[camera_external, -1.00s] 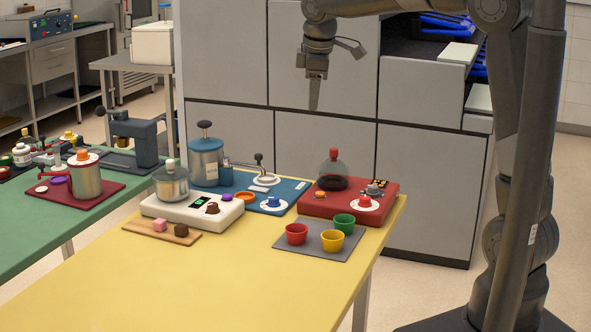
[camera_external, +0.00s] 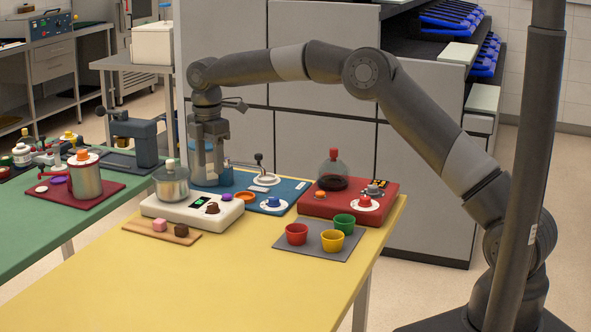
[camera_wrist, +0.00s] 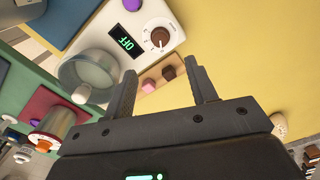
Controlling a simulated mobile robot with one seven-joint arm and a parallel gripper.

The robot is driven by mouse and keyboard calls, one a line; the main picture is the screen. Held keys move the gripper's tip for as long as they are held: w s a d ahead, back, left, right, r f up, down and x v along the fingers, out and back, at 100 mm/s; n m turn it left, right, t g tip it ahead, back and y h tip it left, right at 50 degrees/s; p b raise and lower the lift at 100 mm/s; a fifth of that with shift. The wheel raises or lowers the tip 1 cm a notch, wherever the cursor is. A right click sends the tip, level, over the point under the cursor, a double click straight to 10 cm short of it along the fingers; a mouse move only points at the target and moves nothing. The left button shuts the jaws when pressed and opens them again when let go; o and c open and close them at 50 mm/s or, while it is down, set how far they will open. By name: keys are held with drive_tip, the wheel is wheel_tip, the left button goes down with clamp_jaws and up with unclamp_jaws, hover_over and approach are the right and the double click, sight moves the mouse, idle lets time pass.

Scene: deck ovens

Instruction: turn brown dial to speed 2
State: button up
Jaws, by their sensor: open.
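The brown dial (camera_external: 212,208) sits on the front right of a white appliance (camera_external: 172,213) on the yellow table. In the wrist view the brown dial (camera_wrist: 160,37) stands on a white scale disc, next to a green display (camera_wrist: 127,42) that reads OFF. A clear-walled pot (camera_external: 171,183) stands on the same appliance. My gripper (camera_external: 209,178) is open and empty, pointing down above and behind the appliance. In the wrist view its two fingers (camera_wrist: 163,92) are spread apart, with the dial beyond them. Nothing is between the fingertips.
A wooden board (camera_external: 163,230) with a pink and a brown cube lies in front of the appliance. A blue base (camera_external: 262,192) and a red appliance (camera_external: 345,193) stand to the right. Cups on a grey mat (camera_external: 317,248) are front right. The table's front is clear.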

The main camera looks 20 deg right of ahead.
sight(212, 204)
wheel_tip(212, 204, down, 11)
drive_tip(key=shift+r, duration=0.2)
drive_tip(key=shift+c, duration=0.3)
drive_tip(key=c, duration=0.9)
